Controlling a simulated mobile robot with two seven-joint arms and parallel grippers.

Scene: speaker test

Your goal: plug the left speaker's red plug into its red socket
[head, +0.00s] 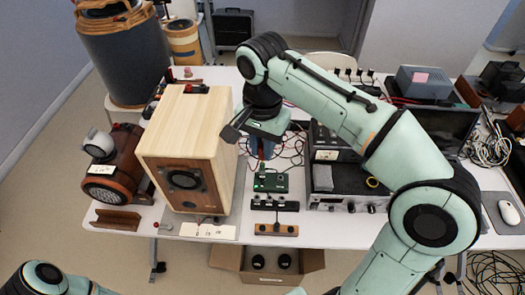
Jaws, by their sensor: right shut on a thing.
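The wooden speaker (180,125) stands upright at the left of the table, its cone facing the front. My right gripper (262,155) is right of the speaker, pointing down above a small green box (271,183). It is shut on a slim dark red thing, apparently the red plug (261,149), largely hidden by the gripper. I cannot make out the red socket for certain. My left arm shows only at the bottom left corner; its gripper is out of the picture.
A black strip (274,205) and a brown strip (276,230) lie in front of the green box. Loose cables lie behind my right gripper. A silver-fronted unit (345,205) stands right, a red-brown machine (118,175) left. An open carton (228,262) is below the table's front edge.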

